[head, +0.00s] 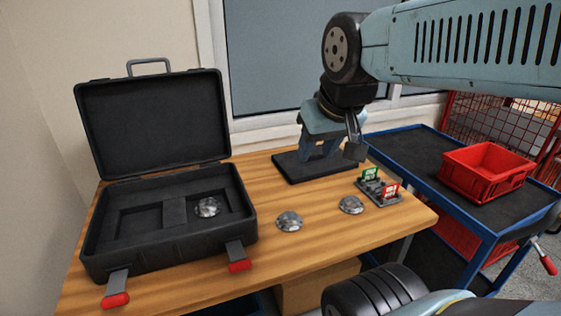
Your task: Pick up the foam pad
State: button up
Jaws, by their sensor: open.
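A flat dark pad (290,170), which looks like the foam pad, lies on the wooden table toward the back, near the window wall. My gripper (318,152) points down over this pad from the arm at the upper right. Its fingers are apart with nothing visible between them. The gripper hides part of the pad's back and right side. I cannot tell whether the fingertips touch the pad.
An open black case (100,262) with a dark recessed lining stands left, one metal dome (207,207) in it. Two more domes (289,221) (351,205) lie on the table (330,237). A grey rack with green and red tags (381,190) sits right. Beyond is a blue cart (420,152) with a red bin (487,171).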

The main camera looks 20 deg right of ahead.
aim_at(317, 166)
jog(key=u, duration=1.55)
jog(key=k, duration=1.1)
jog(key=z, duration=1.6)
jog(key=i, duration=1)
jog(key=u, duration=0.1)
